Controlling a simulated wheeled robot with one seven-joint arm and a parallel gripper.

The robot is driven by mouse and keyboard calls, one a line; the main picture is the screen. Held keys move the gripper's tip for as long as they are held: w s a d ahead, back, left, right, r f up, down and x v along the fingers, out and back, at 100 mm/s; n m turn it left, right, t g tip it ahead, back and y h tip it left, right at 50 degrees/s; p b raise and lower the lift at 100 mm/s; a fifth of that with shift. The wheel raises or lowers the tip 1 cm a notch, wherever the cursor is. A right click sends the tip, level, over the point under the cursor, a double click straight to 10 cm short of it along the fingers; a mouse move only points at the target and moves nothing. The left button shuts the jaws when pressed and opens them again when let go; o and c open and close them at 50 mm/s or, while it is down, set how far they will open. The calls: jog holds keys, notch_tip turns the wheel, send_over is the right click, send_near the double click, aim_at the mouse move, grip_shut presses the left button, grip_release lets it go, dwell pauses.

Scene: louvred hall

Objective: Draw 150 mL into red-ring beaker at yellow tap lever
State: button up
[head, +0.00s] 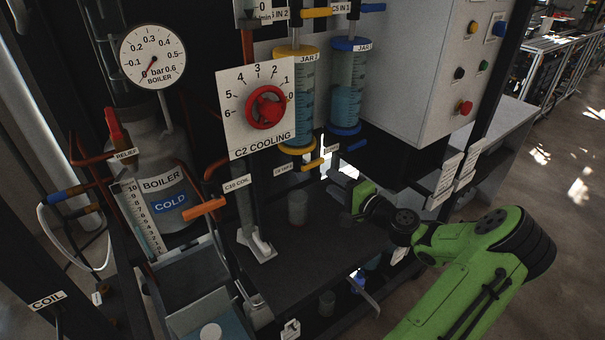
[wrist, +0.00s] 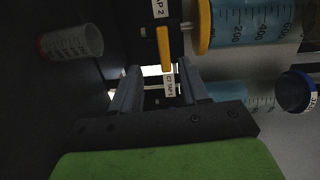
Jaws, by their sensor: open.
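The yellow tap lever (head: 313,163) sits below the yellow-capped jar marked JAR 2 (head: 297,90). In the wrist view the lever (wrist: 164,48) points down toward the gap between my fingers, with its tip close to the fingertips. My gripper (wrist: 160,72) is open, with nothing between its fingers. In the head view my gripper (head: 335,178) is just right of and below the lever. The beaker (head: 297,208) stands on the dark shelf, left of my gripper. In the wrist view the beaker (wrist: 75,42) shows a red ring at its base end and looks empty.
A blue-capped jar (head: 347,85) and its blue tap lever (head: 355,146) are right of the yellow one. A C2 COOLING dial (head: 262,108) with a red knob hangs to the left. An orange handle (head: 204,208) juts out there. The shelf around the beaker is clear.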

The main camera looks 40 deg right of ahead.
aim_at(319, 164)
jog(key=shift+m+h, duration=0.6)
jog(key=shift+m, duration=0.1)
jog(key=shift+w+d+p, duration=0.15)
jog(key=shift+w+d, duration=0.35)
jog(key=shift+w, duration=0.95)
jog(key=shift+w+d+p, duration=0.15)
jog(key=shift+w+d, duration=0.3)
jog(key=shift+w, duration=1)
jog(key=shift+w+d+p, duration=0.15)
jog(key=shift+w+d, duration=0.35)
jog(key=shift+w, duration=0.95)
jog(key=shift+t, duration=0.3)
grip_shut()
